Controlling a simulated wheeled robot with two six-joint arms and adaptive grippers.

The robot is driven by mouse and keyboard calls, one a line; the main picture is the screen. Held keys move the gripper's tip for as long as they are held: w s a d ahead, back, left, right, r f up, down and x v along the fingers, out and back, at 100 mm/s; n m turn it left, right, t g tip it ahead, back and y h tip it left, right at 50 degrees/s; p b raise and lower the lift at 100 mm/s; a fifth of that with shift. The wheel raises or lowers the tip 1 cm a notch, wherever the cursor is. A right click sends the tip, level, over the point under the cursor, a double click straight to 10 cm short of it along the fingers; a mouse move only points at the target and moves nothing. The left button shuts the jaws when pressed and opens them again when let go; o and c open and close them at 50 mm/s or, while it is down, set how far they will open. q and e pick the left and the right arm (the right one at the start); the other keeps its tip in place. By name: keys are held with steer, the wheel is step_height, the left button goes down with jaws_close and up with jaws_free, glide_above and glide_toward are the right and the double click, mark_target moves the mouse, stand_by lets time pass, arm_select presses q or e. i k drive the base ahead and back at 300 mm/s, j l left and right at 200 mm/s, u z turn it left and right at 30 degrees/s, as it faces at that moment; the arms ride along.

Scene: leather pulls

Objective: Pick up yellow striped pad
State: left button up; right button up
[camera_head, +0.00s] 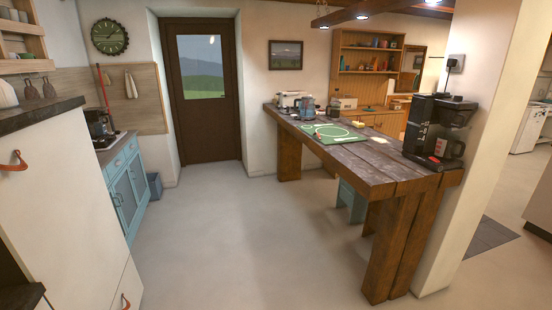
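A small pale yellow item (358,124) lies on the wooden table (385,163), near its far right edge. It may be the yellow striped pad, but it is too small to make out stripes. A green mat (333,133) with a pale circle lies on the table to the left of it. Neither of my grippers is in view.
A black coffee maker (437,130) stands on the table's near right end, beside a white pillar (484,110). A toaster (292,99) and jars stand at the far end. A blue stool (351,202) is under the table. The floor (235,225) left of the table is clear.

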mark_target(356, 124)
steer(key=i+j+u, duration=0.1)
steer(key=i+u, duration=0.3)
steer(key=i, duration=1.8)
steer(key=i+z, duration=0.5)
steer(key=i+j+z, duration=0.15)
steer(key=i+z, duration=0.3)
steer(key=i+j+z, duration=0.35)
steer(key=z, duration=0.15)
steer(key=i+j+z, duration=0.5)
steer(key=k, duration=0.05)
